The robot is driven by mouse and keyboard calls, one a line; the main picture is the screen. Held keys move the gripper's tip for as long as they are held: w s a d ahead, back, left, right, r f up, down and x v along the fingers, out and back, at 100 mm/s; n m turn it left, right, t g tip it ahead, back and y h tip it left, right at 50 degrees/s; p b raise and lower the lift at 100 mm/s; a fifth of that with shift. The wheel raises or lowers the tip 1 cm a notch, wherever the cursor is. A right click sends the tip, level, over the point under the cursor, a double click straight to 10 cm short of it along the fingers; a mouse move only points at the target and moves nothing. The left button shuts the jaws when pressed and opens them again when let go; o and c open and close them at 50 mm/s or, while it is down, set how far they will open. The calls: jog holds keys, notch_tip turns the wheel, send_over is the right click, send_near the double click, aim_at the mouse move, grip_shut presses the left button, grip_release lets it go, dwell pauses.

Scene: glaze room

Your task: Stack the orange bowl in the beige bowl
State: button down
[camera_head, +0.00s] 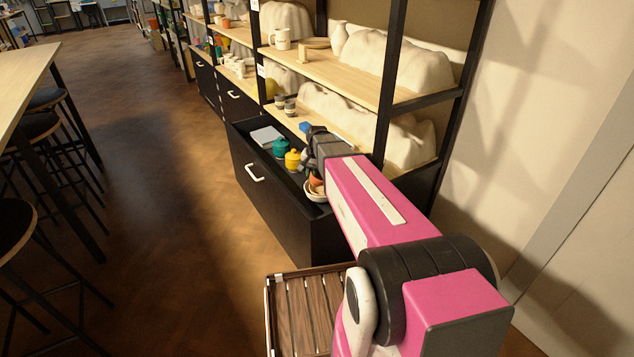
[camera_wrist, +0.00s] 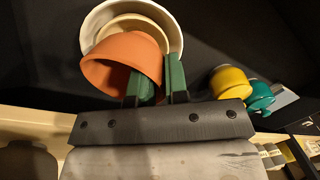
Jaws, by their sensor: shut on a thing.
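The orange bowl (camera_wrist: 115,62) is held tilted by my gripper (camera_wrist: 158,80) in the wrist view. The green fingers are shut on its wall at the right side. The beige bowl (camera_wrist: 128,22) lies just beyond it, inside a larger white bowl (camera_wrist: 174,38). The orange bowl overlaps the beige bowl in this view and hides part of its inside; I cannot tell whether they touch. In the head view the orange bowl (camera_head: 316,183) shows just above the white bowl (camera_head: 315,196), with my fingers hidden behind my arm.
The bowls are in an open black drawer (camera_head: 275,208). A yellow pot (camera_wrist: 229,82) and a teal pot (camera_wrist: 260,95) stand to the right in the wrist view, with a grey item (camera_wrist: 283,97) beyond. A shelf (camera_head: 330,75) rises over the drawer's back. A slatted wooden rack (camera_head: 300,312) is in front.

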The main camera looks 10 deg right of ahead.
aim_at(318, 174)
jog(key=shift+w+d+f, duration=1)
jog(key=shift+w+d, duration=0.05)
jog(key=shift+d, duration=0.15)
jog(key=shift+f, duration=1.95)
jog(key=shift+f, duration=0.35)
jog(key=c, duration=1.1)
grip_release()
